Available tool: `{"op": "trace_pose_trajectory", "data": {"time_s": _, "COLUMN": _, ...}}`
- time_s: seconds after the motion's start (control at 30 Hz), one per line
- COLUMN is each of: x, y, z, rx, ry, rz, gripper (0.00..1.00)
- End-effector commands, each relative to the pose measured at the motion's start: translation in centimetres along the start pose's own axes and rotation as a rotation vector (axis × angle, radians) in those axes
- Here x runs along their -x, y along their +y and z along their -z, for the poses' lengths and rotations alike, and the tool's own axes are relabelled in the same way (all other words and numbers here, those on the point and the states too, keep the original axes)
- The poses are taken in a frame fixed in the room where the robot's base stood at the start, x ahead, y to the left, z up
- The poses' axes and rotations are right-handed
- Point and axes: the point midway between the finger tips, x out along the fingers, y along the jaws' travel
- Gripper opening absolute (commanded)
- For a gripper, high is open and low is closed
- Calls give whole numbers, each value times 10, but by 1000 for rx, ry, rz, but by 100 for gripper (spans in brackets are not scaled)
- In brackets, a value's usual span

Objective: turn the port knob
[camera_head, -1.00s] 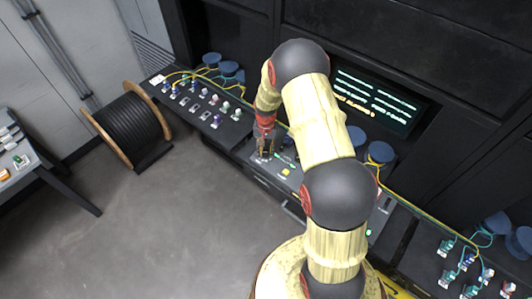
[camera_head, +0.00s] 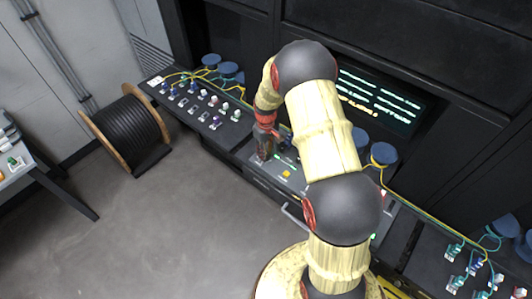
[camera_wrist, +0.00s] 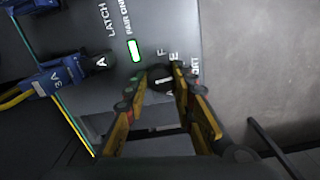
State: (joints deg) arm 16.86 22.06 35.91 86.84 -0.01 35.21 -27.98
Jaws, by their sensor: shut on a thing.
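The port knob (camera_wrist: 160,73) is a dark round knob with a white pointer mark, seen in the wrist view beside partly covered white lettering. My gripper (camera_wrist: 153,83) has its yellow-and-dark fingers on either side of it and is shut on it. The fingers hide part of the knob and its scale, so I cannot read the full setting. In the head view my gripper (camera_head: 263,152) is down at the console panel, and the knob is too small to make out there.
A green-lit indicator (camera_wrist: 135,50) and a blue connector (camera_wrist: 58,74) with a yellow cable are near the knob. A lit screen (camera_head: 378,100) stands behind the console. A cable spool (camera_head: 127,128) is on the floor at left, with open floor in front.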

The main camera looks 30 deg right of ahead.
Motion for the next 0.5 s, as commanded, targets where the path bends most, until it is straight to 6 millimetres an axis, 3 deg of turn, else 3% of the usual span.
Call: {"op": "trace_pose_trajectory", "data": {"time_s": 0.5, "x": 1, "y": 0, "z": 1, "rx": 153, "ry": 3, "rz": -1, "gripper": 0}}
